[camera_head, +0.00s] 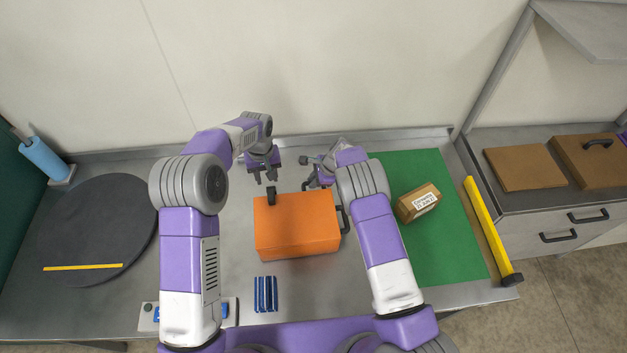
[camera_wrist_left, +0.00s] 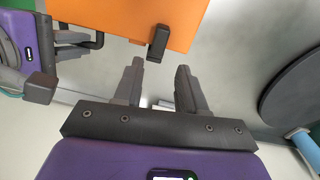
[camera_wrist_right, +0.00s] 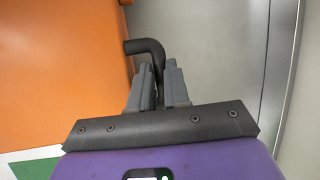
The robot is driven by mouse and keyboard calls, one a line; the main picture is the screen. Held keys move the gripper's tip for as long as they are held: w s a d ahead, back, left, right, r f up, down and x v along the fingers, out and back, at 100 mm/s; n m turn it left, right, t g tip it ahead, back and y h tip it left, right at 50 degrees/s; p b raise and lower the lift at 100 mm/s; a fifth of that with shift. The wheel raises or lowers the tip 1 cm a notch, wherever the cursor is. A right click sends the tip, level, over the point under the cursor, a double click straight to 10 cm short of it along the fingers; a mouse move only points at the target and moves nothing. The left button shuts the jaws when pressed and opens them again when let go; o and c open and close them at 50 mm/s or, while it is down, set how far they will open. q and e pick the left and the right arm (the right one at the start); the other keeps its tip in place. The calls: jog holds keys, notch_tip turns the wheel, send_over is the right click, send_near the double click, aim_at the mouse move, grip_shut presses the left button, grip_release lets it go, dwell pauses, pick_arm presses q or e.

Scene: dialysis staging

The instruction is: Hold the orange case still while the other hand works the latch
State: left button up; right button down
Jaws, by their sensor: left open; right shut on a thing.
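The orange case (camera_head: 298,228) lies on the grey metal table in the middle. A black latch (camera_head: 271,196) sits at its far edge, left of centre; it also shows in the left wrist view (camera_wrist_left: 158,42). A bent black handle (camera_head: 344,220) is on the case's right side. My left gripper (camera_head: 265,179) is open and empty just beyond the latch, its fingers pointing at it with a small gap. My right gripper (camera_wrist_right: 159,80) is shut on the black handle (camera_wrist_right: 146,46). In the head view my right arm partly hides that grip.
Blue striped items (camera_head: 265,294) lie in front of the case. A green mat (camera_head: 440,250) with a labelled brown box (camera_head: 418,203) is to the right, beside a yellow bar (camera_head: 490,225). A dark round disc (camera_head: 95,225) lies left. The wall closes off the back.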

pick_arm(q)
jog(key=shift+a, duration=0.15)
jog(key=shift+c, duration=1.1)
jog(key=shift+a+n, duration=0.4)
jog(key=shift+n, duration=0.3)
jog(key=shift+c, duration=1.2)
jog(key=a+n+h, duration=0.1)
jog(key=a+n, duration=0.2)
jog(key=n, duration=0.1)
jog(key=a+n+h, duration=0.1)
jog(key=a+n, duration=0.2)
jog(key=n, duration=0.2)
jog(key=a+n+h, duration=0.1)
jog(key=a+n, duration=0.2)
jog(key=n, duration=0.1)
jog(key=shift+s+r+h, duration=0.2)
jog(key=shift+h, duration=0.2)
grip_shut()
jog(key=shift+a+r+n+h, duration=0.1)
jog(key=shift+a+n+h, duration=0.35)
jog(key=shift+n, duration=0.85)
jog(key=shift+a, duration=0.15)
